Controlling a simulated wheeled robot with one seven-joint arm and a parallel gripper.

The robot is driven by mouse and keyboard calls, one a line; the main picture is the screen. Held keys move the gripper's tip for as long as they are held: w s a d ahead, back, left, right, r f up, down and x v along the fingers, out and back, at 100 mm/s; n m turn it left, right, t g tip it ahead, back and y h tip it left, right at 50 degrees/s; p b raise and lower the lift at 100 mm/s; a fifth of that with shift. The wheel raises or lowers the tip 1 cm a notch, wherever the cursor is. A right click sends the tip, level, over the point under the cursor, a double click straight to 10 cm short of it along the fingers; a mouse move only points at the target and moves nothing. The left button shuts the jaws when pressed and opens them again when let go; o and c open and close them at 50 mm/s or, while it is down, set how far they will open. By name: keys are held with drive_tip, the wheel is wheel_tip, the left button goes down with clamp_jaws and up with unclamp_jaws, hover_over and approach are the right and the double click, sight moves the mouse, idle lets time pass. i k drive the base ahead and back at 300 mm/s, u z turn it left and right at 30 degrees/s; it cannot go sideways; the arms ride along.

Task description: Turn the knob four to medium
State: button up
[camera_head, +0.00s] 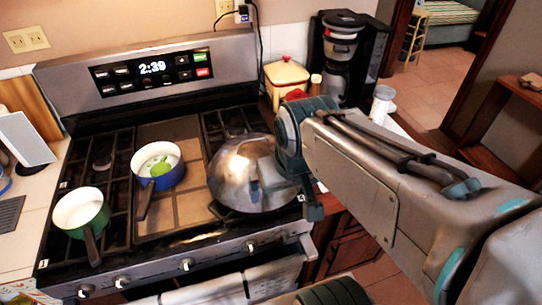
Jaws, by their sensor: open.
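The stove's front panel (215,262) carries a row of round silver knobs. One knob (186,265) is near the middle, another knob (250,247) is farther right, and two knobs (122,282) (86,291) are at the left. No numbers are readable, so I cannot tell which is knob four, nor its setting. My arm comes in from the right. My gripper (308,198) is open beside the large metal pot, above the right end of the panel. Its fingers are largely hidden, and it appears empty and apart from the knobs.
A domed metal pot (236,165) stands on the right burners. A blue pan (168,177) with something green inside and a green pan (79,209) are farther left. The oven handle (205,291) runs below the knobs.

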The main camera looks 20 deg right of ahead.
sight(282, 236)
drive_tip(key=z, duration=1)
drive_tip(key=k, duration=1.2)
drive_tip(key=u, duration=0.95)
